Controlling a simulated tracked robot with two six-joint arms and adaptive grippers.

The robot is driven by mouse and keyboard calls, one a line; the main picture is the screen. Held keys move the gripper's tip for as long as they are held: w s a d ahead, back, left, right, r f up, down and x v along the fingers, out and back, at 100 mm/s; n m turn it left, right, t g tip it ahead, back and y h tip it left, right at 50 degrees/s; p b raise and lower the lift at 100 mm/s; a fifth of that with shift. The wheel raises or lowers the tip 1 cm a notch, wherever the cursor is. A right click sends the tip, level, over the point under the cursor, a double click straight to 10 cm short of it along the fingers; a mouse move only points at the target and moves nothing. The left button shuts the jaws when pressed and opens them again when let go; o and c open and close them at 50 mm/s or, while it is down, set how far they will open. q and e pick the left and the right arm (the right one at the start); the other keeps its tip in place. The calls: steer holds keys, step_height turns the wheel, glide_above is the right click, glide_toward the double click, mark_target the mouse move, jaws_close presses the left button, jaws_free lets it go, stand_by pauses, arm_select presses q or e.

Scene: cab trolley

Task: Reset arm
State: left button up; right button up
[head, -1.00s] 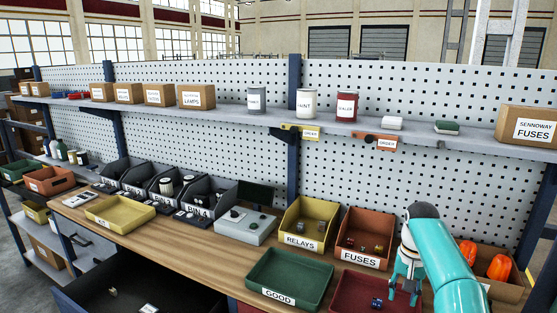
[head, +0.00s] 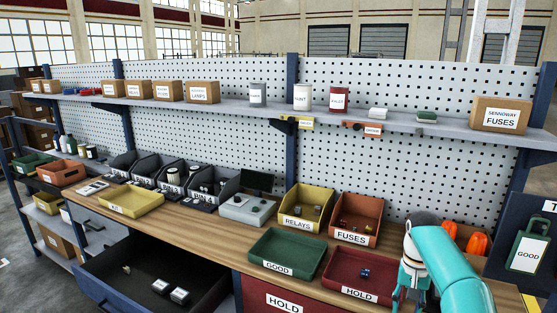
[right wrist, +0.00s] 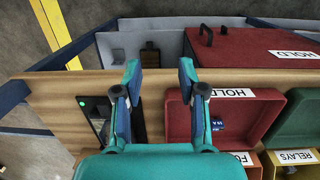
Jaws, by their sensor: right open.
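My right arm is turquoise and comes in from the lower right in the head view. Its gripper (head: 408,296) points down at the right end of the red HOLD tray (head: 335,278). In the right wrist view the gripper (right wrist: 159,70) has its two fingers apart with nothing between them, over bare wood beside the red HOLD tray (right wrist: 178,128). A small blue part (head: 365,272) lies in that tray. My left gripper is not in view.
The green GOOD tray (head: 268,254), yellow RELAYS bin (head: 302,225) and orange FUSES bin (head: 352,236) stand nearby. Orange objects (head: 478,243) are behind my right arm. An open dark drawer (head: 120,290) juts out at lower left. A shelf (head: 240,112) runs above.

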steer(key=s+a+f+n+g+y, duration=0.1)
steer(key=s+a+f, duration=0.45)
steer(key=f, duration=0.35)
steer(key=s+a+f+n+g+y, duration=0.15)
steer(key=s+a+f, duration=0.25)
steer(key=s+f, duration=0.45)
steer(key=s+a+f+t, duration=0.1)
steer(key=s+a+f, duration=0.2)
steer(key=s, duration=0.2)
steer(key=s+a+f+t+y, duration=0.1)
steer(key=s+a+f+t, duration=0.1)
steer(key=s, duration=0.4)
steer(key=s+a+f+t, duration=0.1)
steer(key=s+a+f, duration=0.3)
steer(key=s+a, duration=0.1)
steer(key=shift+s+n, duration=0.35)
steer(key=shift+s, duration=0.4)
steer(key=shift+a+f, duration=0.1)
